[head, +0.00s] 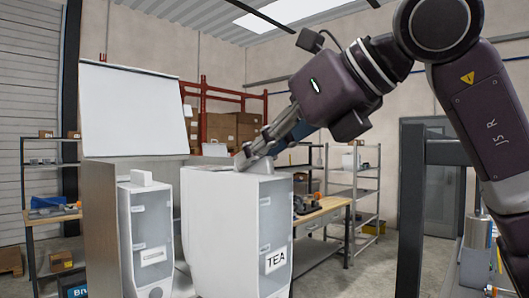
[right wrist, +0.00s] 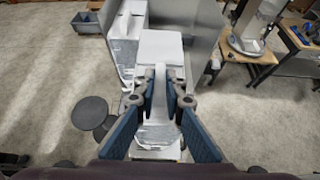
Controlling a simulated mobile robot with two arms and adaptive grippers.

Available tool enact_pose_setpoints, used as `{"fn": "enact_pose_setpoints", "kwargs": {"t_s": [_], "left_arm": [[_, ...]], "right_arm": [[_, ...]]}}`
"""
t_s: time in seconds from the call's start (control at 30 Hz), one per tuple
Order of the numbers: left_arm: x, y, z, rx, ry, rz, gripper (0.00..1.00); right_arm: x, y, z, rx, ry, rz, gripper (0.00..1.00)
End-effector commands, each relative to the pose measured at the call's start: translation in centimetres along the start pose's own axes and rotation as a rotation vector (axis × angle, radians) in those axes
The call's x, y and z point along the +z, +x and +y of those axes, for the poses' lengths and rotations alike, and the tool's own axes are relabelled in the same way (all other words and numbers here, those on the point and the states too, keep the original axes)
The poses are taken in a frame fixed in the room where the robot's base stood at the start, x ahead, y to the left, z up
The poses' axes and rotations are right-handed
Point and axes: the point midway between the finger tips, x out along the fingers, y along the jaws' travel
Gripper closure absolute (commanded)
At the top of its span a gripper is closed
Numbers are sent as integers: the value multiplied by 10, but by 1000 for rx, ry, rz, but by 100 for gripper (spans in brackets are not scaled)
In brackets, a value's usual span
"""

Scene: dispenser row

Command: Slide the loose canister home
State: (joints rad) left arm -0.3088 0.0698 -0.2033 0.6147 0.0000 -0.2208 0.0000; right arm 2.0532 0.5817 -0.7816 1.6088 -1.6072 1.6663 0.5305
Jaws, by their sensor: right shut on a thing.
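The TEA canister (head: 240,235) is white with a clear front window and a TEA label. It stands out in front of the housing, to the right of another canister in the head view. My right gripper (head: 244,159) reaches down onto its top and is shut on it. In the right wrist view the canister's white top (right wrist: 161,45) shows beyond my right gripper (right wrist: 161,75), whose two blue-padded fingers close from both sides. My left gripper is not in view.
A second white canister (head: 150,235) with a small label and a top handle stands at the left beside the grey housing panel (head: 102,230). A wooden-topped workbench (head: 325,212) and shelving stand behind at the right. In the right wrist view a round dark stool (right wrist: 90,112) is on the floor.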

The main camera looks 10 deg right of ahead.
Motion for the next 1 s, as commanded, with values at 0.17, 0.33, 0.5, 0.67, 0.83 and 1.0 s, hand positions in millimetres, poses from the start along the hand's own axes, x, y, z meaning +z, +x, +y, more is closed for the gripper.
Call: {"fn": "enact_pose_setpoints", "kwargs": {"t_s": [0.17, 0.33, 0.5, 0.67, 0.83, 1.0], "left_arm": [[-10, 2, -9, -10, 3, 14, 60], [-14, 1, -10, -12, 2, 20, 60], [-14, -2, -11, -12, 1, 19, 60], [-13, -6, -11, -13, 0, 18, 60], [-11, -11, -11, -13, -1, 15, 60], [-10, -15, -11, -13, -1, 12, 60]], "right_arm": [[-2, -6, -1, -1, 0, -4, 100], [-2, -6, -1, 0, 0, -4, 100], [2, 0, 0, 1, 0, -3, 100], [8, 10, 0, 1, 0, -2, 100], [13, 20, 0, 1, 0, -3, 100], [19, 30, 0, 1, 0, -3, 100]]}}
